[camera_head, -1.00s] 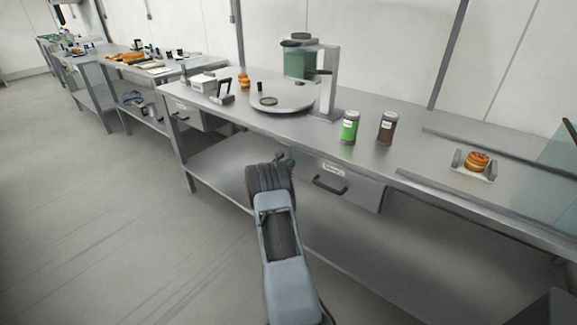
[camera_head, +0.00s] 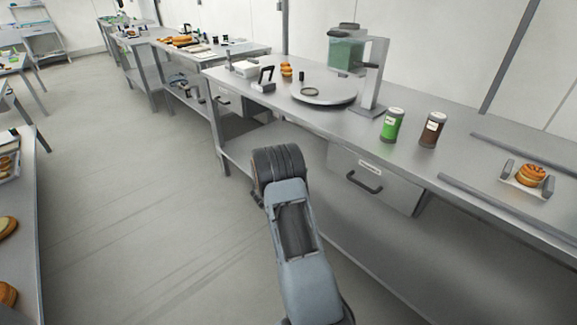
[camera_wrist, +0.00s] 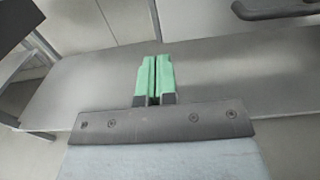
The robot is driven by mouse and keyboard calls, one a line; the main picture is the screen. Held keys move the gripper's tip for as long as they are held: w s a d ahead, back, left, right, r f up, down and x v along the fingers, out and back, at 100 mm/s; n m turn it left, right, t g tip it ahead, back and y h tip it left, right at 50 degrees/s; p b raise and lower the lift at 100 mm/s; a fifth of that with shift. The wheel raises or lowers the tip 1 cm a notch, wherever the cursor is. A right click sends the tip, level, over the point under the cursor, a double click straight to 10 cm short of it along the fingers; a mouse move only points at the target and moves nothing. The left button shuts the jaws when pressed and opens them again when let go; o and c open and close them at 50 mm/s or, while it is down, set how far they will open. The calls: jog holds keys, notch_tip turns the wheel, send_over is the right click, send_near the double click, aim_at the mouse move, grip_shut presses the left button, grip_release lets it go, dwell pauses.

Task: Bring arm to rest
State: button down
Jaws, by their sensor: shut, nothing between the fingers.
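My gripper (camera_wrist: 154,78) shows in the wrist view with its two green fingers pressed together and nothing between them. Below and beyond it in that view is the grey lower shelf (camera_wrist: 235,75) of the steel bench. In the head view my arm reaches up from the bottom, in front of the bench, with its dark ribbed joint over the floor side of the lower shelf. The fingers are hidden behind that joint in the head view.
The steel bench (camera_head: 440,160) carries a green jar (camera_head: 392,126), a brown jar (camera_head: 432,130), a round plate (camera_head: 325,88), a dispenser (camera_head: 374,75) and a bun in a holder (camera_head: 530,176). A drawer (camera_head: 372,180) sits under its top. Another table (camera_head: 30,215) stands at left. The floor between is clear.

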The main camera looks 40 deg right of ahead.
jog(key=shift+a, duration=0.3)
jog(key=s+a+f+m+g+y, duration=0.35)
jog(key=s+m+g+y, duration=0.2)
jog(key=s, duration=0.25)
jog(key=s+a+r+m+y+p, duration=0.3)
jog(key=s+a+m+y, duration=0.15)
jog(key=a+m, duration=0.25)
jog(key=s+a+r+m+t+y+p, duration=0.3)
jog(key=a+r+t+y+p, duration=0.1)
jog(key=a+r, duration=0.7)
jog(key=s+a+r+m+t+y+p, duration=0.3)
jog(key=s+a+r+t+y+p, duration=0.1)
jog(key=a+r, duration=0.8)
jog(key=shift+s+a+r, duration=0.2)
jog(key=shift+a+r, duration=0.1)
jog(key=shift+a, duration=0.2)
jog(key=shift+d, duration=0.1)
